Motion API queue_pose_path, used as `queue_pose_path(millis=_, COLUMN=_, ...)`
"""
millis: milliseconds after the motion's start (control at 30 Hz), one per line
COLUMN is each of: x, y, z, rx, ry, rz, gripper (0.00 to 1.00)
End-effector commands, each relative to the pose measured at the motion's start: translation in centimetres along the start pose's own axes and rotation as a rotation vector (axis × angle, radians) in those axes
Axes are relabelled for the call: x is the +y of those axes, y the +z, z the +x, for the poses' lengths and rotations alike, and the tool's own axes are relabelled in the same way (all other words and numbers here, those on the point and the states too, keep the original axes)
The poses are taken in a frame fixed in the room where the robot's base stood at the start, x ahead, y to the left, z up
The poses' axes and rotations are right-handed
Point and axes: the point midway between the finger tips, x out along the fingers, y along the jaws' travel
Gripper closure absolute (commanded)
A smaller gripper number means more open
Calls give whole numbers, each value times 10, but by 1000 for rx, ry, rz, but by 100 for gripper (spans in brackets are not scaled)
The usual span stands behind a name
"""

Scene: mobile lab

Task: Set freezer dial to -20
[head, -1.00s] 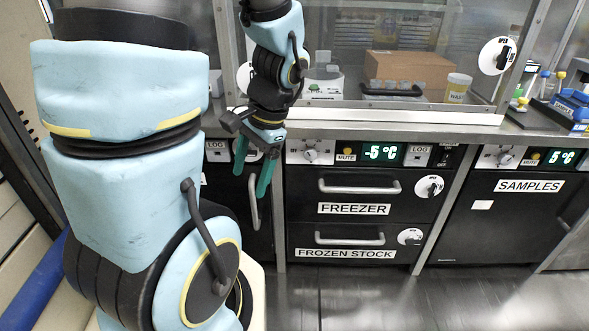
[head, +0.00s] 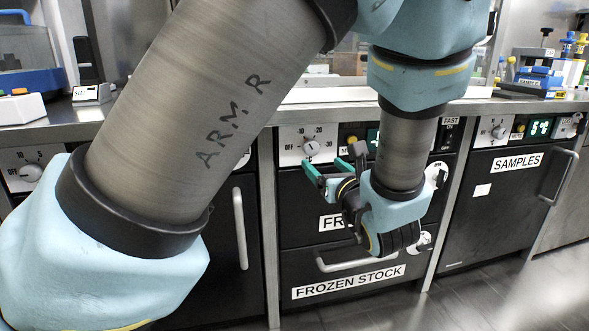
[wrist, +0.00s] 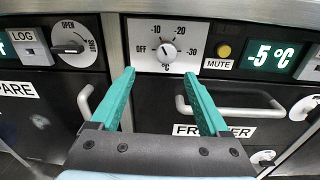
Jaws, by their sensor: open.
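The freezer dial (head: 311,147) is a small round knob on a white plate marked OFF, -10, -20, -30, above the FREEZER drawer. In the wrist view the dial (wrist: 168,50) sits between and beyond my fingertips. Its exact pointer direction is too small to tell. The freezer display (wrist: 272,55) reads -5 °C in green; in the head view my arm covers most of it. My gripper (head: 330,163) has green fingers and is open and empty in front of the dial, apart from it. It also shows in the wrist view (wrist: 160,82).
A yellow MUTE button (wrist: 224,50) is right of the dial. An OPEN/SHUT knob (wrist: 72,47) is to its left. The freezer handle (wrist: 230,108) lies below. The FROZEN STOCK drawer (head: 350,283) is beneath, and the SAMPLES unit (head: 510,175) stands at right.

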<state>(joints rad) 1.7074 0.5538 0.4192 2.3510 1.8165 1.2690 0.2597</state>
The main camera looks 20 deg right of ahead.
Motion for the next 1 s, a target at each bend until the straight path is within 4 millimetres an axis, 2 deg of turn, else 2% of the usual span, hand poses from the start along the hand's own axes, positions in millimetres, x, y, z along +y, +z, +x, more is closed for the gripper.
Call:
queue_pose_path(millis=67, x=-10, y=-2, z=-4, rx=-20, ry=-32, rz=13, gripper=21)
queue_pose_path(millis=167, x=-12, y=-1, z=2, rx=-26, ry=-38, rz=16, gripper=21)
queue_pose_path(millis=700, x=-14, y=1, z=90, rx=-23, ry=-35, rz=14, gripper=21)
queue_pose_path(millis=1000, x=-15, y=2, z=103, rx=-22, ry=-37, rz=15, gripper=21)
